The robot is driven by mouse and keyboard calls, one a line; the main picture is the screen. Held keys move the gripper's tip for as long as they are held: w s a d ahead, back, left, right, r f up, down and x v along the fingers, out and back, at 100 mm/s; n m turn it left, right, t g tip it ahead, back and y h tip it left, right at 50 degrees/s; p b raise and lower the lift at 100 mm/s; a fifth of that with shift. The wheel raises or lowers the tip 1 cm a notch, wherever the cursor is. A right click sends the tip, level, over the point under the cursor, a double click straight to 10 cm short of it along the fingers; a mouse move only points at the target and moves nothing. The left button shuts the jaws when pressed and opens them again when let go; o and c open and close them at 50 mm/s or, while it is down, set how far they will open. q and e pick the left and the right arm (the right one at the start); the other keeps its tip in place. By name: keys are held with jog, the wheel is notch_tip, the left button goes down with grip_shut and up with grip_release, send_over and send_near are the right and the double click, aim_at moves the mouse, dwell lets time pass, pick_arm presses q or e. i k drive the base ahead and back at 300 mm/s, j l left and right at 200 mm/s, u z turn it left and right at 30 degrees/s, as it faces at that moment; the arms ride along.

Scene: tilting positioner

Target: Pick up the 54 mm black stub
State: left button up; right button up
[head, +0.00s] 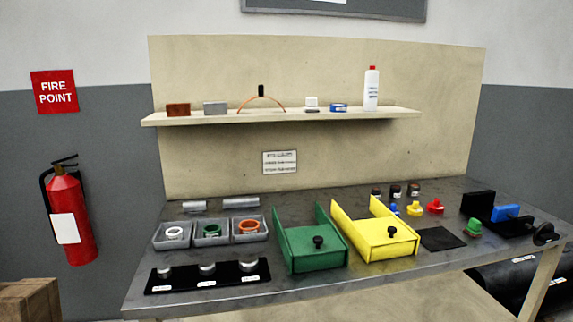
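Several short dark cylinders stand upright at the back right of the bench: a left one (376,193), a middle one (395,192) and a right one (413,190) that looks browner. They carry pale labels too small to read, so I cannot tell which, if any, is the 54 mm black stub. Neither of my grippers is in the head view.
A green tray (318,258) and a yellow tray (375,252) with black knobs stand mid-bench. Grey bins (209,242) with rings and a black strip (185,286) with silver pieces are left. A black fixture (477,205) holds a blue block (505,213) at right.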

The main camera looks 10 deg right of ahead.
aim_at(395, 191)
jog(key=i+l, duration=0.1)
jog(key=l, duration=0.45)
jog(key=i+l, duration=0.1)
jog(key=l, duration=0.45)
jog(key=i+l, duration=0.1)
jog(key=l, duration=0.5)
jog(key=i+l, duration=0.1)
jog(key=l, duration=0.45)
jog(key=i+l, duration=0.15)
jog(key=l, duration=0.4)
jog(key=i+l, duration=0.1)
jog(key=l, duration=0.45)
jog(key=i+l, duration=0.1)
jog(key=l, duration=0.45)
